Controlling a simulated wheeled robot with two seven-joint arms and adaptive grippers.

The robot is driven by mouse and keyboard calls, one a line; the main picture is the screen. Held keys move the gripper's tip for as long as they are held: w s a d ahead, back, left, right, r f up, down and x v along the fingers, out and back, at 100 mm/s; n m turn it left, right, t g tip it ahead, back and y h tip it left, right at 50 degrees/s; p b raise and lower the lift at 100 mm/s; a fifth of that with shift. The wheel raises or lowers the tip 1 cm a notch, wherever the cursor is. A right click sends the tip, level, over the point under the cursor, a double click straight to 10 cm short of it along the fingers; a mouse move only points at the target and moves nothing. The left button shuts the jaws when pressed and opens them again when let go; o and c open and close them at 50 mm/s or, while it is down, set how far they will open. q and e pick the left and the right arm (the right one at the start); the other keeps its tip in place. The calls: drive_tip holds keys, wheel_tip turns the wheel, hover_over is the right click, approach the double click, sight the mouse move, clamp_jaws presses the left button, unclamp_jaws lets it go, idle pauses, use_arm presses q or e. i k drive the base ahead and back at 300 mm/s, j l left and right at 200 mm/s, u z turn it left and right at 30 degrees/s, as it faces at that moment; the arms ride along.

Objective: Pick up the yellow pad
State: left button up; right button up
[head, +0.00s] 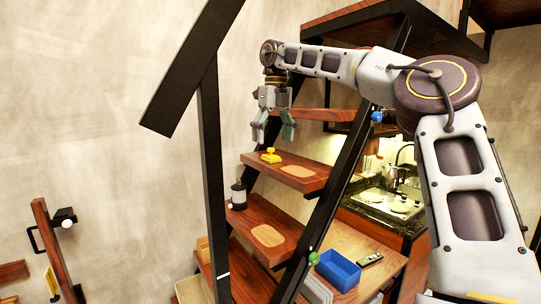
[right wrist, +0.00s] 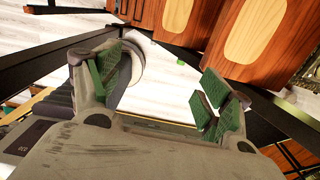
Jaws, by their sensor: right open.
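The yellow pad (head: 271,157) is a small flat yellow piece with a raised knob on top. It rests near the left end of a wooden stair step (head: 312,181) in the head view. My right gripper (head: 273,126) points down above the pad, apart from it, with its jaws open and nothing between them. In the right wrist view the open right gripper (right wrist: 166,88) shows its green finger pads wide apart. I cannot make out the yellow pad in that view. My left gripper is not in view.
A pale oval inlay (head: 298,171) lies on the same step, right of the pad. Black stair beams (head: 213,180) stand left and right of the steps. A dark cylinder (head: 238,195) stands on a lower step. A blue bin (head: 338,270) and a dark remote-like object (head: 370,259) sit lower right.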

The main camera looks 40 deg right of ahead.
sight(270, 158)
drive_tip(key=i+l, duration=0.8)
drive_tip(key=l, duration=0.15)
